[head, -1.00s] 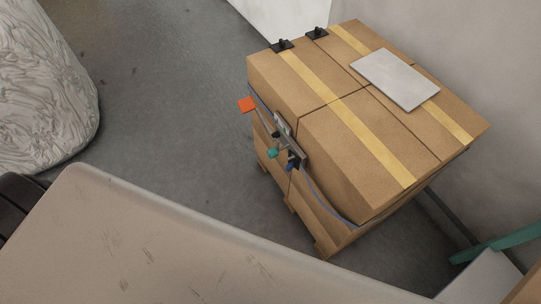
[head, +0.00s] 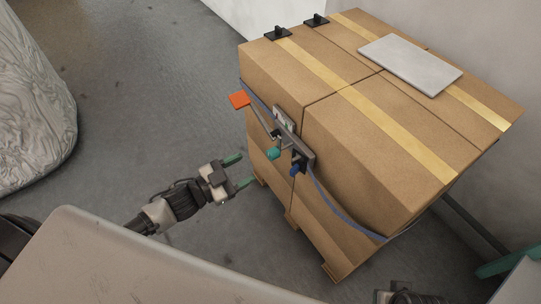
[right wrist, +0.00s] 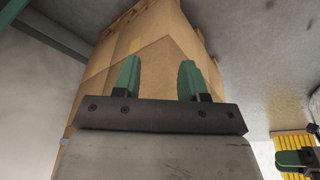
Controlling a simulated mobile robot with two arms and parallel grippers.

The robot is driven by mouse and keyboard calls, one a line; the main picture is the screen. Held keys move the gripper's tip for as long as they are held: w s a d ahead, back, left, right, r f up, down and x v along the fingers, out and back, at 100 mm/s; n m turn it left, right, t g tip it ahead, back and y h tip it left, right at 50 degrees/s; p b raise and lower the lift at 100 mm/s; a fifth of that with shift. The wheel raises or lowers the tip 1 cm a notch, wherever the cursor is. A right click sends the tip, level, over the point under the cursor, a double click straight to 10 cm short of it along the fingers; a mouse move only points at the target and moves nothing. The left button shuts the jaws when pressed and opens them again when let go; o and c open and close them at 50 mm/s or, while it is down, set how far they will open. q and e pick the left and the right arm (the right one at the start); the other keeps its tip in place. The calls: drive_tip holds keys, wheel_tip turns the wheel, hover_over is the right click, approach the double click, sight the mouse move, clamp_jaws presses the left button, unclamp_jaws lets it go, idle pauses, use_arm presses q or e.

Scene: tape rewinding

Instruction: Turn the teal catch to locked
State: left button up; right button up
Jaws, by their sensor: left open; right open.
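The teal catch (head: 273,153) is a small knob on the dark tensioner (head: 294,146), strapped to the side of the carton stack. I cannot read whether it is locked. An orange handle (head: 239,100) on a lever sticks out at the upper left, and a blue knob (head: 295,169) sits below right of the catch. My left gripper (head: 240,171) is open and empty, left of and slightly below the catch, apart from it. My right gripper (right wrist: 159,76) is open and empty, its fingers toward the cartons; in the head view only part of that arm shows at the bottom.
The carton stack (head: 335,125) stands on a wooden pallet (head: 342,262), with a blue strap (head: 335,208) around it. A grey board (head: 408,62) lies on top, near black clips (head: 278,33). A wrapped bulk (head: 30,110) stands left. Floor between is clear.

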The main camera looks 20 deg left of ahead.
sight(269, 156)
use_arm(q)
drive_tip(key=b+x, duration=0.1)
drive_tip(key=x, duration=0.8)
drive_tip(key=shift+w+d, duration=0.1)
drive_tip(key=shift+w, duration=0.05)
use_arm(e)
drive_tip(key=v, duration=0.4)
drive_tip(key=shift+w, duration=0.15)
use_arm(q)
drive_tip(key=shift+c, duration=0.3)
drive_tip(key=c, duration=0.9)
use_arm(e)
drive_tip(key=shift+r, duration=0.1)
